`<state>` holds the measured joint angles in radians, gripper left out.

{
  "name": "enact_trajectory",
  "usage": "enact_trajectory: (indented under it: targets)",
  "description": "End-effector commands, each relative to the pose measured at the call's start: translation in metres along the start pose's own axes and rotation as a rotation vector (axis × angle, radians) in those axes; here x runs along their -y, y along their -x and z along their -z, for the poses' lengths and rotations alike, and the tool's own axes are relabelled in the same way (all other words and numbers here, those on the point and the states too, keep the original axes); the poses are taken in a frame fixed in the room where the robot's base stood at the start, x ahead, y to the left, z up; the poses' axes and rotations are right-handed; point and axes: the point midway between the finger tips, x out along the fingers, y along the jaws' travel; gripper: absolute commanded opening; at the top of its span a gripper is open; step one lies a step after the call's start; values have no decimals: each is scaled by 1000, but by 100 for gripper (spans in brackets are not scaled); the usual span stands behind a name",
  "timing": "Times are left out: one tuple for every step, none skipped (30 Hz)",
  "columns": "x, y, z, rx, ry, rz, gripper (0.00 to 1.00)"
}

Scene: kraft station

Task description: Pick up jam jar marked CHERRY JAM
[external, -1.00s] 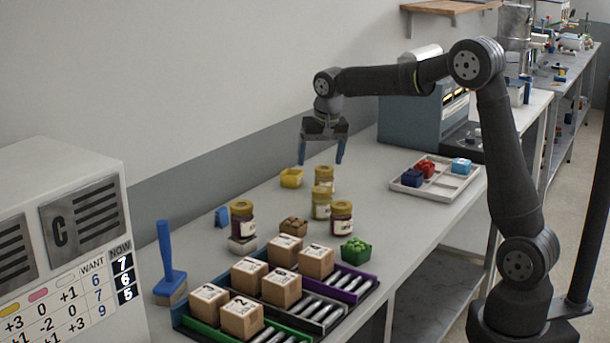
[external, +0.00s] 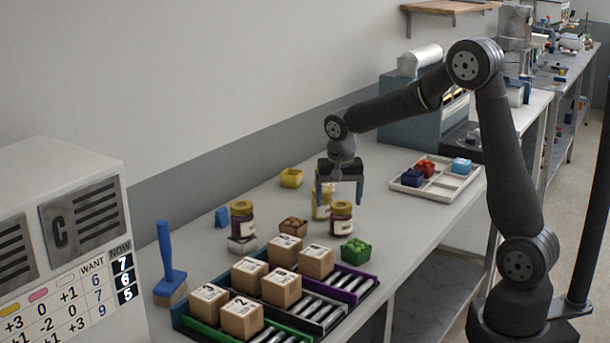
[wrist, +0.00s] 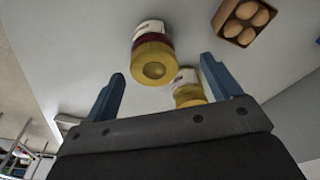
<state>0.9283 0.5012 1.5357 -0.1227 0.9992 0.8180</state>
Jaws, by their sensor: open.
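Several jam jars with yellow lids stand on the bench; their label words are too small to read. A dark red jar (external: 341,218) stands just below my gripper (external: 340,196) in the external view. A yellowish jar (external: 321,207) stands behind it, partly covered by a finger. Another dark jar (external: 242,220) stands on a pale block at the left. In the wrist view, a dark red jar (wrist: 152,45) lies ahead between the blue fingers, and a second jar (wrist: 188,86) is partly hidden by my gripper. My gripper is open and empty, pointing down above the jars.
A carton of brown eggs (external: 292,226) and a green punnet (external: 355,251) stand near the jars. Cardboard boxes (external: 281,288) sit on roller lanes in front. A yellow tub (external: 291,178) is behind; a compartment tray (external: 447,190) is at the right.

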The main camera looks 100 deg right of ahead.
Motion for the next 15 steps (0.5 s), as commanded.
enact_trajectory:
  targets:
    - [0,-3,0,0,0,-1,83]
    - [0,-4,0,0,0,0,83]
    - [-1,-6,0,1,0,-1,83]
    - [-1,-8,0,1,0,-1,83]
    - [-2,-11,0,1,0,-1,83]
    - [-3,-16,0,1,-1,-1,83]
    - [-5,-21,0,2,-1,-2,83]
    - [-6,-26,0,3,-1,-3,83]
    - [-8,-33,0,3,-1,-2,83]
    - [-9,-37,0,3,-1,-2,83]
    - [-9,-41,0,2,0,-2,83]
    - [-8,-46,0,2,0,-1,83]
    - [-8,-50,0,2,0,-1,83]
    - [-8,-52,0,2,0,-1,83]
    - [-8,-54,0,1,0,0,83]
